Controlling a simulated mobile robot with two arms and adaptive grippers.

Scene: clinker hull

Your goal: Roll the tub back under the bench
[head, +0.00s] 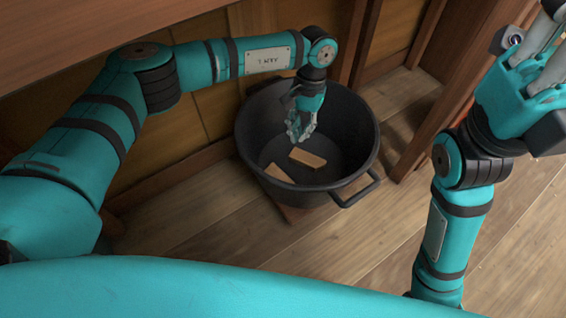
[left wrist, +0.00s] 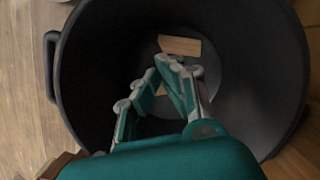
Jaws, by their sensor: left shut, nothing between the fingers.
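A black round tub (head: 363,112) with side handles stands upright on the plank floor, beside the wooden panelling. Two light wooden blocks lie in it, one (head: 307,158) near the middle and one (head: 279,173) by the near wall. My left gripper (head: 299,138) points down into the tub's mouth, shut and empty, above the blocks. In the left wrist view its fingertips (left wrist: 172,64) meet near one block, with the tub wall (left wrist: 270,70) around them. The brown bench top (head: 90,35) crosses the upper left. My right gripper (head: 552,62) is partly cut off at the upper right.
A wooden post (head: 440,115) stands close to the tub's right. A small piece of wood (head: 291,213) shows under the tub's near edge. Bare plank floor (head: 385,235) lies in front and to the right, partly behind my right arm.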

